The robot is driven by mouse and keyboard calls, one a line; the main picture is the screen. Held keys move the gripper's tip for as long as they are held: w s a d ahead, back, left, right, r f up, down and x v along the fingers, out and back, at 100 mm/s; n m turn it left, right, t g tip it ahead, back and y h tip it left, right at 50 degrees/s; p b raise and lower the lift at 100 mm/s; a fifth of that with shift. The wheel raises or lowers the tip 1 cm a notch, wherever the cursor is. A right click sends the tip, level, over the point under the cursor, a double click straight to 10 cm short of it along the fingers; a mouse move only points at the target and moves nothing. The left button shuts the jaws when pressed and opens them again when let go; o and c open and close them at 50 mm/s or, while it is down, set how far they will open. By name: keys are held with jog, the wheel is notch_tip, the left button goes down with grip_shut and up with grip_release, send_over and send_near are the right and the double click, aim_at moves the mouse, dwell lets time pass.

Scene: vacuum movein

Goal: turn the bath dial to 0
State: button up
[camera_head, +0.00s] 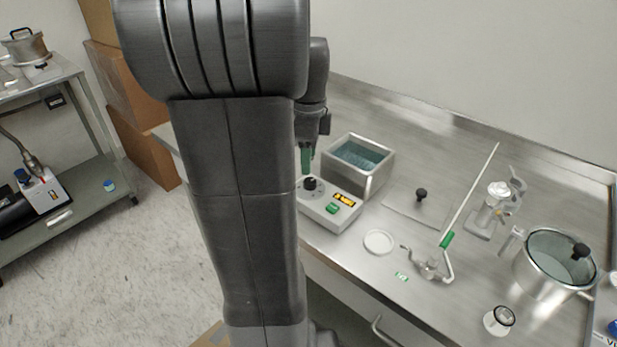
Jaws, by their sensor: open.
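The bath is a square steel tank (352,181) with blue-tinted liquid inside, on the steel bench near the middle of the head view. The dial, a black knob (310,184) on a round plate, stands at the box's left end. My gripper (306,165) points down just above the dial, its green fingers open. Whether the fingertips touch the knob, and the dial's setting, cannot be told. My arm hides the area to the left.
A flat plate with a black knob (421,194) lies right of the bath. A lidded pot (555,262) stands at right. A shelf cart (62,170) is at far left.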

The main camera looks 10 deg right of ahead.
aim_at(309, 181)
notch_tip(309, 181, down, 6)
jog(key=shift+s+f+b, duration=0.1)
jog(key=shift+f+b, duration=0.05)
jog(key=shift+b, duration=0.15)
jog(key=shift+c, duration=0.2)
jog(key=c, duration=0.9)
